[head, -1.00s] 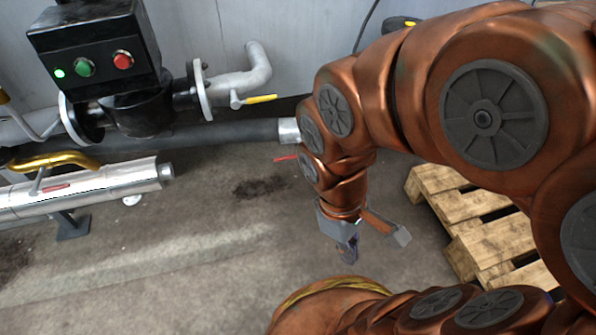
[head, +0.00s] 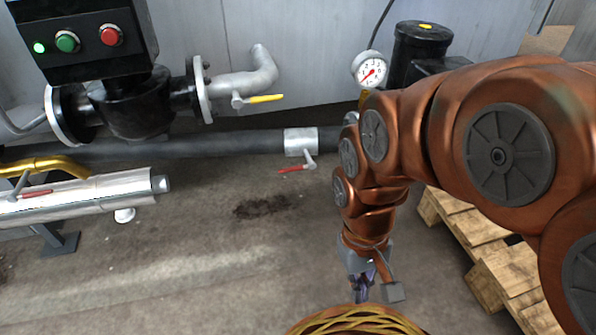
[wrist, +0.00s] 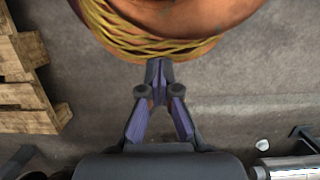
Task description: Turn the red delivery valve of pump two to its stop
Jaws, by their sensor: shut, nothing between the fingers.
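A red-handled lever valve (head: 295,168) hangs from a light collar on the dark pipe low along the wall, left of my arm. A second red lever (head: 35,193) lies along the silver pipe at the left. I cannot tell from any label which belongs to pump two. My gripper (head: 362,292) points down over the floor, to the right of and nearer than both levers, touching neither. In the wrist view my gripper (wrist: 157,72) has its fingertips together, with nothing held. Neither red lever can be made out in the wrist view.
A black pump box (head: 85,40) with green and red buttons stands at upper left. A yellow-handled valve (head: 262,98) sits on the wall pipe. A pressure gauge (head: 370,70) is beside a black motor (head: 422,45). Wooden pallets (head: 505,265) lie at right. The middle floor is clear.

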